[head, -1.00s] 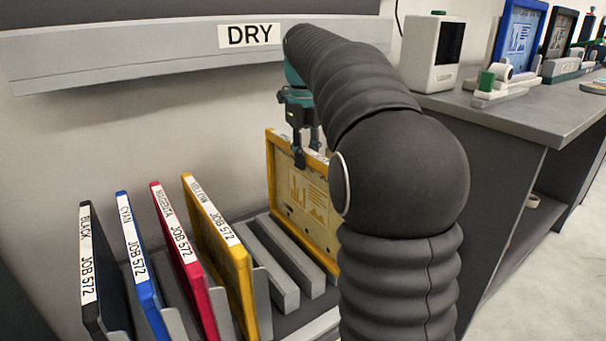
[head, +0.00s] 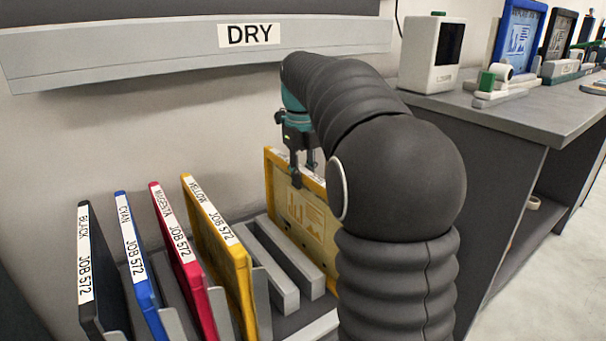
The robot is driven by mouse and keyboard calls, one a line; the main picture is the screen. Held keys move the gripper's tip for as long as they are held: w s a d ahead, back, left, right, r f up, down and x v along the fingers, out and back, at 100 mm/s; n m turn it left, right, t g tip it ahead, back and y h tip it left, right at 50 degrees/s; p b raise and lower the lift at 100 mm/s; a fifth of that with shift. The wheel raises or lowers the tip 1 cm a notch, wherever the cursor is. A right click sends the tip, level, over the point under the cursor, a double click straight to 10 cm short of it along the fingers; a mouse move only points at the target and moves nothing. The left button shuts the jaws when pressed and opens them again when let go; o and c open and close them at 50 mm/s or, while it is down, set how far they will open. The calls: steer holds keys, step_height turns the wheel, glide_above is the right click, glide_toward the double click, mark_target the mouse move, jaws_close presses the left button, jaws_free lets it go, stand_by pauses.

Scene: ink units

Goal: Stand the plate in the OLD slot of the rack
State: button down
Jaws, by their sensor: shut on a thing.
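My gripper (head: 304,172) is shut on the top edge of a yellow-framed plate (head: 305,218) with a chart printed on its face. The plate is upright at the right end of the grey rack (head: 273,266), to the right of two grey divider bars. Its lower edge and right part are hidden behind the rack and my arm, so I cannot tell how deep it sits. No OLD label is visible.
Black (head: 92,270), cyan (head: 140,265), magenta (head: 183,262) and yellow JOB 572 (head: 218,245) plates stand left in the rack. A grey DRY rail (head: 150,50) runs along the wall above. A counter (head: 520,105) with devices is at the right.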

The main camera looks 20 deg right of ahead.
steer(key=shift+f, duration=0.35)
steer(key=c, duration=1)
jaws_free()
